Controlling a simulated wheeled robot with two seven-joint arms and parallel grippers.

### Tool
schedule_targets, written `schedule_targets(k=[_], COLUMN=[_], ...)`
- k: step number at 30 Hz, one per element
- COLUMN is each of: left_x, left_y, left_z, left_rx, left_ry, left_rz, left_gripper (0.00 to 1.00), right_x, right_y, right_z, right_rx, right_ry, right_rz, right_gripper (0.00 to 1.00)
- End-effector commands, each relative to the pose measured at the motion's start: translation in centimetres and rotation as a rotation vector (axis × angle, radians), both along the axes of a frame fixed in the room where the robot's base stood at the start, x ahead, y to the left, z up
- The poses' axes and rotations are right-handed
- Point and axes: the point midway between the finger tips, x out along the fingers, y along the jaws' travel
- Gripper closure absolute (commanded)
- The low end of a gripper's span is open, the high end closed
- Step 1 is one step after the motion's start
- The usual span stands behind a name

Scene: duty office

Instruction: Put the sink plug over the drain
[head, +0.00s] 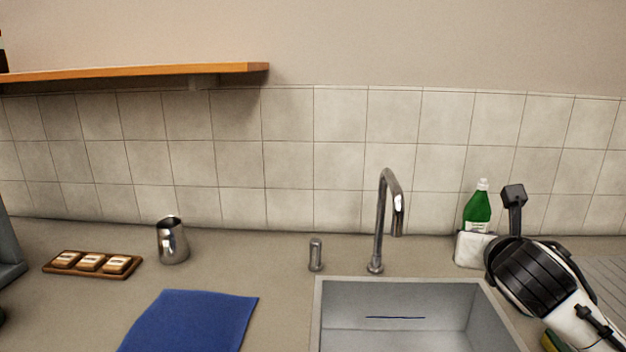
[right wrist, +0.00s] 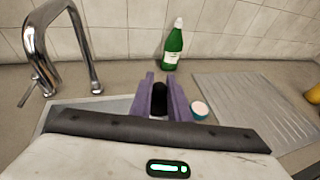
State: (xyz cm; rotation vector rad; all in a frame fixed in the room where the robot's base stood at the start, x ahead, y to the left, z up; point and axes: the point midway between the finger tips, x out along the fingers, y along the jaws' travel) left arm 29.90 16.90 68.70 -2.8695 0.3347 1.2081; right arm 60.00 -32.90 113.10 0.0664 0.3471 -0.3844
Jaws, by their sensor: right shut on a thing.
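In the right wrist view, the purple fingers of my right gripper (right wrist: 161,82) are shut on a small black thing, which I take to be the sink plug (right wrist: 159,98). Only part of it shows between the fingers. They are over the counter area near the sink's right side. The grey sink basin (head: 345,297) is cut off by the bottom edge, and no drain shows. A dark slot (head: 395,317) marks its back wall. My left gripper is not in view.
A curved tap (head: 381,225) and a short metal post (head: 316,255) stand behind the sink. A green bottle (head: 478,208) stands by the wall. A ribbed drainboard (right wrist: 255,110) and a teal-and-white round object (right wrist: 199,109) lie right. A blue cloth (head: 190,322) and metal jug (head: 172,242) are left.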

Motion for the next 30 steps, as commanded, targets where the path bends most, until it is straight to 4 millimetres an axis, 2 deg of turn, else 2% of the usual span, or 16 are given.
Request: schedule_targets(k=[1,3,6,10,15,30], left_x=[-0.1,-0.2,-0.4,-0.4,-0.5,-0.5], left_y=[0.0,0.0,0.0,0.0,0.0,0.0], left_z=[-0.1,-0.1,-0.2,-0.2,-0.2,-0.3], left_rx=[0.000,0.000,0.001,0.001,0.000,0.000], left_ry=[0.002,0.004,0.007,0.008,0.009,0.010], left_rz=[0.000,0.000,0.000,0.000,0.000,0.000], left_gripper=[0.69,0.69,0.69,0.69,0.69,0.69], right_x=[-1.5,-3.5,-6.2,-8.9,-10.3,-10.4], right_y=[2.5,5.4,8.6,11.2,12.4,12.7], right_z=[0.5,0.7,0.6,0.3,0.2,0.1], right_rx=[-0.004,-0.004,-0.002,-0.001,-0.003,0.009], right_ry=[-0.004,-0.003,0.000,0.002,-0.001,0.003], right_rz=[0.070,0.153,0.253,0.341,0.388,0.391], right_gripper=[1.00,1.00,1.00,1.00,1.00,1.00])
